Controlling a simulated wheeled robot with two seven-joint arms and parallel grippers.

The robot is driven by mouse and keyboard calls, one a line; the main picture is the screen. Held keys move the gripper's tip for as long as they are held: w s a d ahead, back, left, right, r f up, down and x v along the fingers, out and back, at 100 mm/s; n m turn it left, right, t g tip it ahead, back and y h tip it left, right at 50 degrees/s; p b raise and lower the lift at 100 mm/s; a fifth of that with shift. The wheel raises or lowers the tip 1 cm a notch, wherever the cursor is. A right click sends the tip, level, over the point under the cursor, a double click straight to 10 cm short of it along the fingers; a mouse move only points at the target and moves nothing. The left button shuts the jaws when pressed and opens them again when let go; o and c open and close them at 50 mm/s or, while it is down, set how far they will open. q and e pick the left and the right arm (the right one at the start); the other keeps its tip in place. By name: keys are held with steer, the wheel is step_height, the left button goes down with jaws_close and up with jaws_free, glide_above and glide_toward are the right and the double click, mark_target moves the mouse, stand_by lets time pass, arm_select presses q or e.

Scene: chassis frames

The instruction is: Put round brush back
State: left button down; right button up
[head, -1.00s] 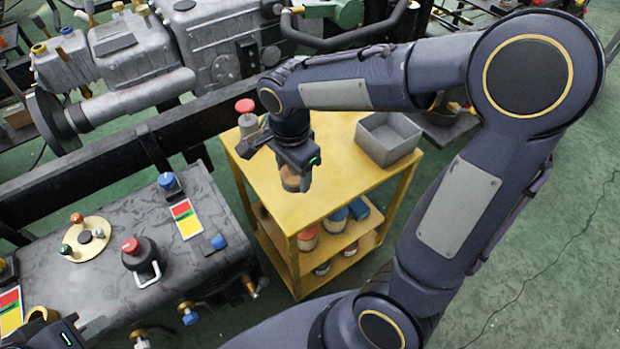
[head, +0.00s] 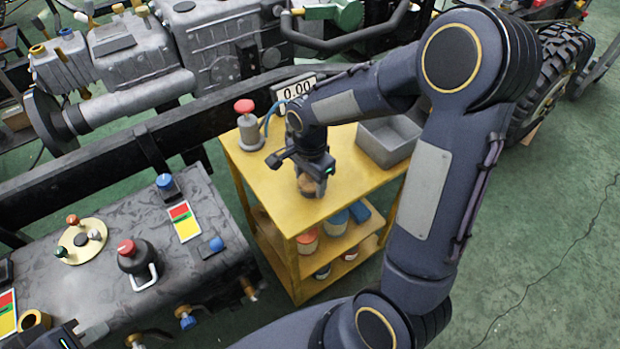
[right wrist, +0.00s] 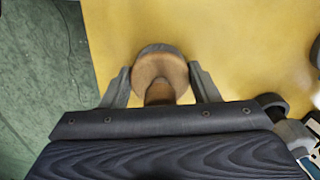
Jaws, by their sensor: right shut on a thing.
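The round brush (right wrist: 160,72) has a round tan-brown head with a dark rim and a brown handle. It is between the fingers of my right gripper (right wrist: 160,85), which is shut on it. In the head view the brush (head: 309,186) shows under my right gripper (head: 312,180), over the yellow cart top (head: 270,180). I cannot tell whether the brush touches the top. My left gripper (head: 68,338) shows only in part at the lower left corner; its fingers are not clear.
On the cart top stand a grey open bin (head: 388,140), a red-capped grey container (head: 249,125) and a display reading 0.00 (head: 295,92). Cans and a blue box (head: 358,212) sit on the lower shelves. A dark tank (head: 120,240) with fittings stands left of the cart.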

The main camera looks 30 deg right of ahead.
steer(key=shift+f, duration=0.25)
steer(key=o, duration=1)
steer(key=shift+r, duration=0.1)
steer(key=shift+c, duration=0.2)
